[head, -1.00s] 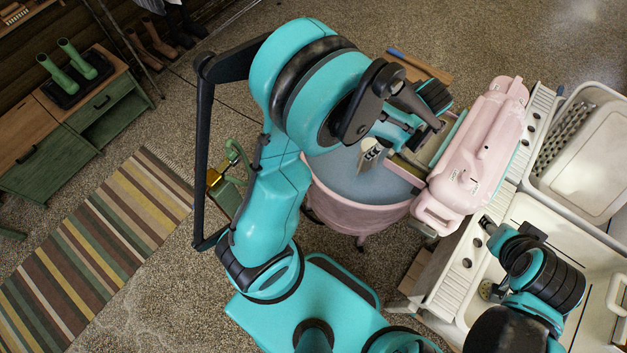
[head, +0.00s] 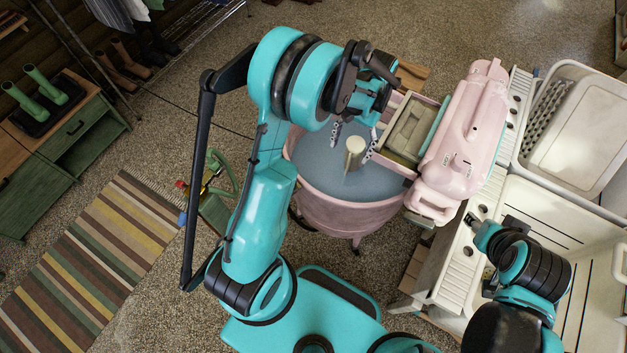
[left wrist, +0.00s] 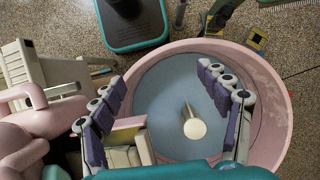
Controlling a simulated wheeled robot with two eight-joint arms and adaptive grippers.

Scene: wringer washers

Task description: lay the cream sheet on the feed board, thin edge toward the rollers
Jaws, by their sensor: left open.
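The cream sheet (head: 410,128) is a folded pad lying on the feed board (head: 387,152), the shallow tray beside the pink wringer (head: 465,130). One end of it is near the wringer; I cannot tell which edge is thin. Part of the sheet (left wrist: 122,157) shows low in the left wrist view, partly hidden by my gripper. My left gripper (head: 353,138) is open and empty, above the wash tub, left of the board. Its spread fingers also show in the left wrist view (left wrist: 162,82). My right gripper (head: 472,220) is near the ribbed sink edge; its fingers are too small to judge.
The pink tub (head: 350,212) holds bluish water and a cream-topped post (head: 355,146). A striped rug (head: 95,250) and green cabinet (head: 75,140) are at the left.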

